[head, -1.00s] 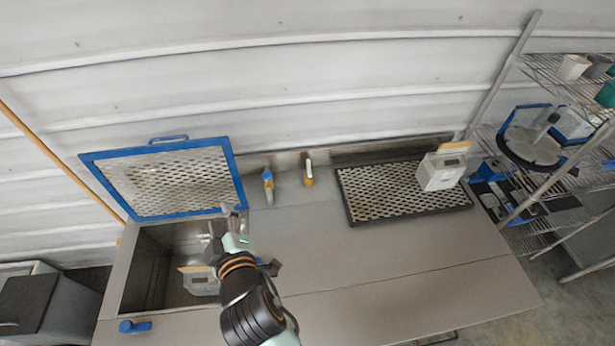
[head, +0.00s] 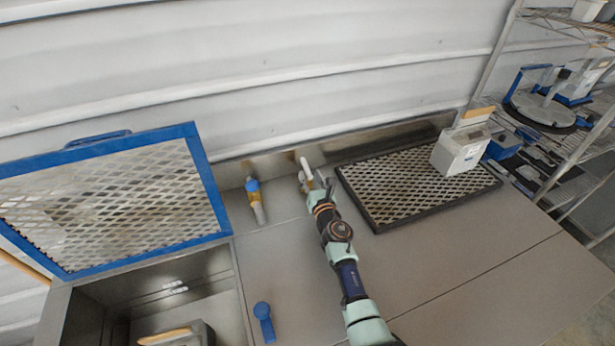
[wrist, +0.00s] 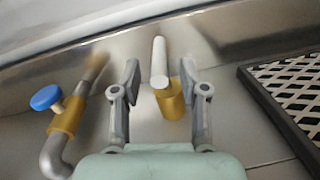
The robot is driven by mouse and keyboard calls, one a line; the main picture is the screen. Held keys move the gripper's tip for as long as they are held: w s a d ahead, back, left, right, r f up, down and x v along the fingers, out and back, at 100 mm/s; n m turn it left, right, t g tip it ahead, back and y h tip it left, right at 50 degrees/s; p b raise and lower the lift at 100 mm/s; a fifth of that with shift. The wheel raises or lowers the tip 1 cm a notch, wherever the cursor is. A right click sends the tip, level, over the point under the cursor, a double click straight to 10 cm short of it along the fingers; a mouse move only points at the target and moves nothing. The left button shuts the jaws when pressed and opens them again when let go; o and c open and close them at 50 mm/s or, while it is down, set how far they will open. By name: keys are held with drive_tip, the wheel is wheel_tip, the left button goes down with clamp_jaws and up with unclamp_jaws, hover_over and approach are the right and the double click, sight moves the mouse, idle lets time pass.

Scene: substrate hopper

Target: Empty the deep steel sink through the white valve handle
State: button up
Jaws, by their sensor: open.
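The deep steel sink (head: 92,312) is at the lower left of the head view, partly cut off. A box with a wooden handle (head: 165,334) sits in it; I cannot make out any liquid. The white valve handle (head: 306,167) stands on a brass valve at the back of the counter, and it also shows in the wrist view (wrist: 159,62). My gripper (head: 318,181) is at this valve. In the wrist view my gripper (wrist: 160,78) is open, one finger on each side of the white handle, with visible gaps.
A blue-handled tap (head: 253,188) stands left of the white handle. A blue-framed mesh lid (head: 200,170) is raised behind the sink. A blue lever (head: 263,318) is right of the sink. A black-framed drain grate (head: 365,210) bearing a white box (head: 460,152) lies to the right.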

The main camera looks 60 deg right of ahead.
sight(307, 169)
drive_tip(key=b+x, duration=0.2)
drive_tip(key=x, duration=0.1)
drive_tip(key=shift+f, duration=0.3)
drive_tip(key=shift+w+d+r, duration=0.25)
drive_tip(key=shift+w+d, duration=0.1)
clamp_jaws()
